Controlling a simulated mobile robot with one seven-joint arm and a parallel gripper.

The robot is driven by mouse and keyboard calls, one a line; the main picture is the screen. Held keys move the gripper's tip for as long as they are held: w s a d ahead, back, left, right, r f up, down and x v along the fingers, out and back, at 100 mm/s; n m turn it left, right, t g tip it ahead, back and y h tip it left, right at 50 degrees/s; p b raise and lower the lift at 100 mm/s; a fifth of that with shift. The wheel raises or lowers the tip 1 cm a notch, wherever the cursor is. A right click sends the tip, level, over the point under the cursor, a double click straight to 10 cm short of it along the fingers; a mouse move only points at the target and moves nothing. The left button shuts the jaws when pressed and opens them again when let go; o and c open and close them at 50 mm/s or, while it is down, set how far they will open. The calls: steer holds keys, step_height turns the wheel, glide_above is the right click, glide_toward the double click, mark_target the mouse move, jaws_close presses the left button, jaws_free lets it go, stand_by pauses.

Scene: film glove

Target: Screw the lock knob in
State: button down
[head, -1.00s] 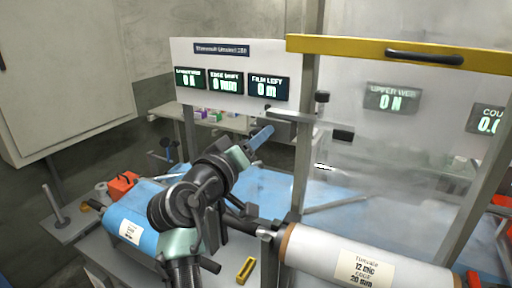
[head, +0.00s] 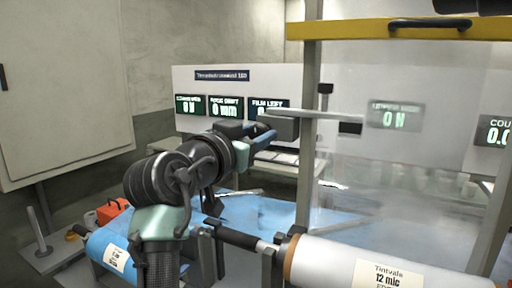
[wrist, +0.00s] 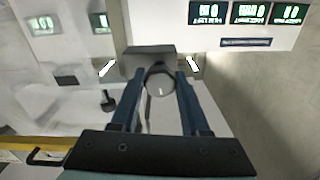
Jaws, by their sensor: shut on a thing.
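The lock knob (wrist: 160,84), a round grey knob, sits between the two blue fingers of my gripper (wrist: 158,82) in the wrist view. The fingers are shut on its sides. A grey block (wrist: 146,60) is right beyond the knob; whether the knob touches it or is threaded into it cannot be told. In the head view my gripper (head: 264,133) is up against the same grey block (head: 283,126), at the left end of a pale horizontal bar (head: 325,114). The knob is hidden there.
A white display panel (head: 335,88) stands behind. A yellow rail (head: 365,29) with a black handle runs above right. A white film roll (head: 335,258) lies in front at right, a blue roll (head: 113,250) at left. An orange box (head: 110,211) is beyond it.

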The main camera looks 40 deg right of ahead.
steer(key=shift+m+b, duration=0.35)
steer(key=shift+m, duration=0.25)
steer(key=shift+c, duration=1.9)
jaws_free()
steer(key=b+v, duration=0.2)
steer(key=v, duration=1.1)
